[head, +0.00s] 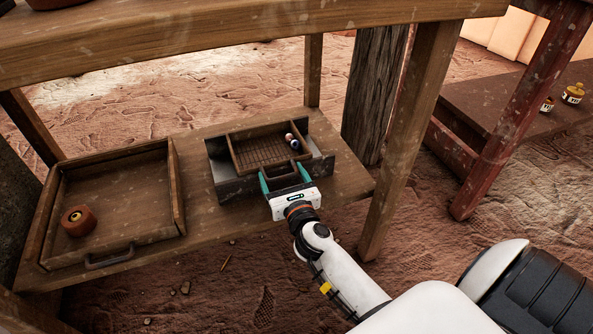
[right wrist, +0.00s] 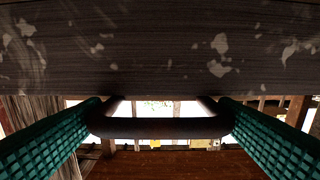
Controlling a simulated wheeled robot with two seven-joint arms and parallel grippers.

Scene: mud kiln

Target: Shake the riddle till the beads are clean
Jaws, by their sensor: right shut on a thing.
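The riddle (head: 258,160), a small brown wooden tray with a slatted or meshed floor, sits between grey metal walls (head: 232,190) on the low shelf. A few small beads (head: 291,139), dark with pale and reddish parts, lie together at its right side; how clean they are is too small to tell. My right gripper (head: 284,177) is shut on the riddle's front handle, its green fingers at either end of the bar. In the right wrist view the dark handle (right wrist: 160,127) spans between the two fingers. My left gripper is out of view.
A wooden tray (head: 176,190) with a front handle stands left on the shelf (head: 340,180), holding a round reddish-brown object (head: 78,220). A tabletop (head: 230,35) hangs overhead. A table leg (head: 408,140) stands right of my arm. Small yellow jars (head: 573,93) sit far right.

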